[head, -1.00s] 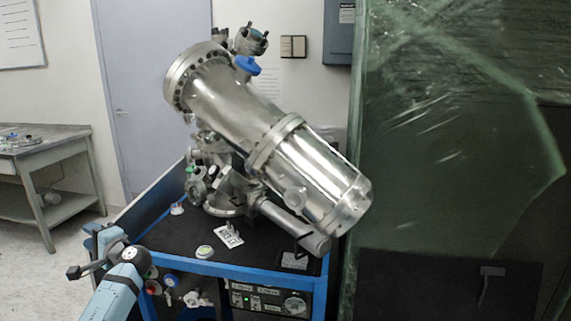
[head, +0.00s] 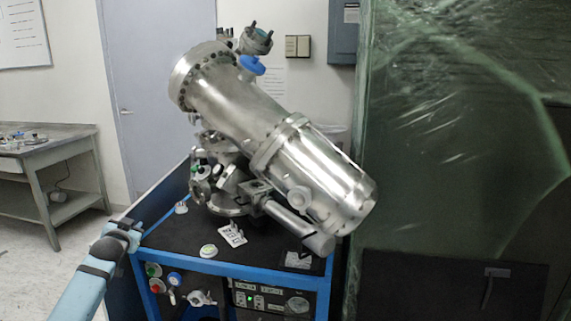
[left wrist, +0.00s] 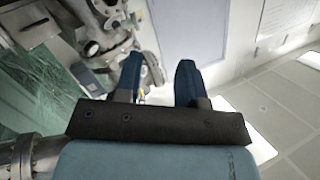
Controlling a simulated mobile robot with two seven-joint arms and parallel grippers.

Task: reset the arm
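My left arm (head: 88,275) comes in from the lower left in the head view and ends beside the left edge of the blue-framed cart. I cannot tell its fingers apart there. In the left wrist view my left gripper (left wrist: 160,68) shows two blue fingers held apart with nothing between them. It is open and empty. My right arm and right gripper are in neither view.
A tilted steel vacuum chamber (head: 275,135) stands on the black-topped cart (head: 190,240). Knobs and a control panel (head: 268,300) are on its front. Green plastic sheeting (head: 450,150) hangs at the right. A grey bench (head: 60,148) stands far left, with open floor before it.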

